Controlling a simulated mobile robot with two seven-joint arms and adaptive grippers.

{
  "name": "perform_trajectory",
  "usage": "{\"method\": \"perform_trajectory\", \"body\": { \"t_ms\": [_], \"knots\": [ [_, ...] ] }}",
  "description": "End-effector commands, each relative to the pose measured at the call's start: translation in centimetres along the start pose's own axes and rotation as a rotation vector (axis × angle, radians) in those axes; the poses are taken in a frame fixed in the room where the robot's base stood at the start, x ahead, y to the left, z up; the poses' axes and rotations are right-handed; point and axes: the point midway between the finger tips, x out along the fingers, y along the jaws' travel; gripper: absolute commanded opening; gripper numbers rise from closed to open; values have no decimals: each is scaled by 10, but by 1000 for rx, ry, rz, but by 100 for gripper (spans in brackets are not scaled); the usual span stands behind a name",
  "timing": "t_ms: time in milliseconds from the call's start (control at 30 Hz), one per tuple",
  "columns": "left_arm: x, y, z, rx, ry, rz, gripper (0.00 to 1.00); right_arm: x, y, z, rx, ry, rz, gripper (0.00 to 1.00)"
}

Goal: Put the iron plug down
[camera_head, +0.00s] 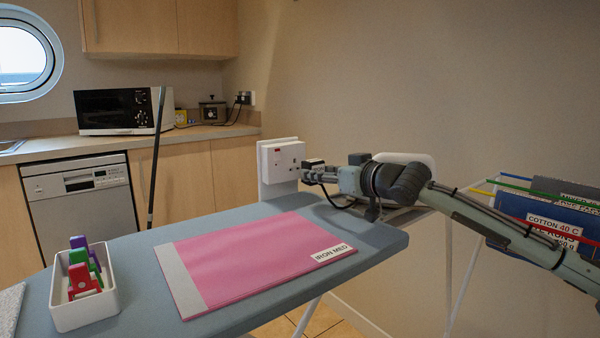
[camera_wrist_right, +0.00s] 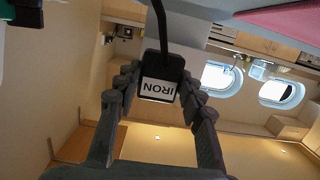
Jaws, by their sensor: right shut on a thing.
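The iron plug (camera_head: 313,163) is black, with a white label reading IRON that shows upside down in the right wrist view (camera_wrist_right: 158,90). My right gripper (camera_head: 318,177) is shut on it, with a finger on each side of the plug in the wrist view (camera_wrist_right: 160,88). A black cable runs from the plug and hangs in a loop under the gripper. The plug is close to the right of a white wall-type socket (camera_head: 283,160) at the board's far edge. I cannot tell whether they touch. My left gripper is not in view.
A blue-grey ironing board (camera_head: 240,215) holds a pink cloth (camera_head: 250,260) labelled IRON MED and a white tray (camera_head: 85,308) of coloured clips. A rack with a COTTON 40 C card (camera_head: 553,228) stands right. A dark pole (camera_head: 155,160) rises behind the board.

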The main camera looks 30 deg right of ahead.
Motion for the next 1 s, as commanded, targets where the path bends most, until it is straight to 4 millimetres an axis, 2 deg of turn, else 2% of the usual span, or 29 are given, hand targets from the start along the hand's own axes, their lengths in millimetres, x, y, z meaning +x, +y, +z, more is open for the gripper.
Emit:
{"method": "perform_trajectory", "body": {
  "t_ms": [200, 1000],
  "knots": [
    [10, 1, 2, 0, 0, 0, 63, -7, -1, 2, -1, 0, -1, 4],
    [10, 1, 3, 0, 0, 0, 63, -8, -1, 1, 0, 1, -2, 4]
  ]
}}
